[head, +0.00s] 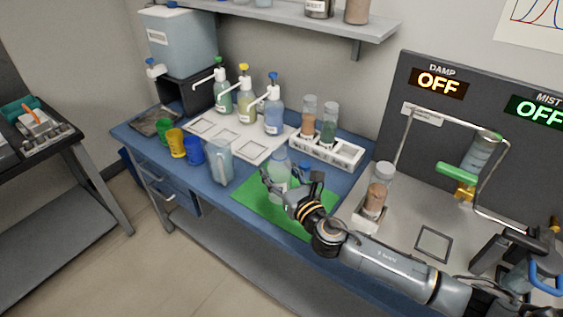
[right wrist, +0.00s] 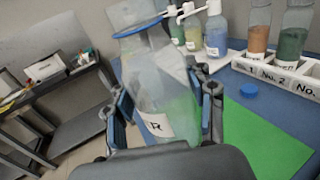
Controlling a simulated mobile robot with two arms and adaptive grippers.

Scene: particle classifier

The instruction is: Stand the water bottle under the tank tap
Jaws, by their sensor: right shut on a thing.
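The water bottle (head: 279,178) is clear and pale green, with a white label ending in "R" in the right wrist view (right wrist: 160,125). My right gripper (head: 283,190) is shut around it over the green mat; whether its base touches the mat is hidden. The bottle looks roughly upright in the head view. The tank (head: 182,45) is a pale translucent box on a black stand at the back left of the bench. Its white tap (head: 155,69) sticks out at the left front. My left gripper is not in view.
A clear jug (head: 219,164) and green, yellow and blue cups (head: 194,151) stand between bottle and tap. Pump bottles (head: 246,105) stand behind on a white tray. A vial rack (head: 340,154) is to the right. A blue cap (right wrist: 248,90) lies near the green mat (right wrist: 265,140).

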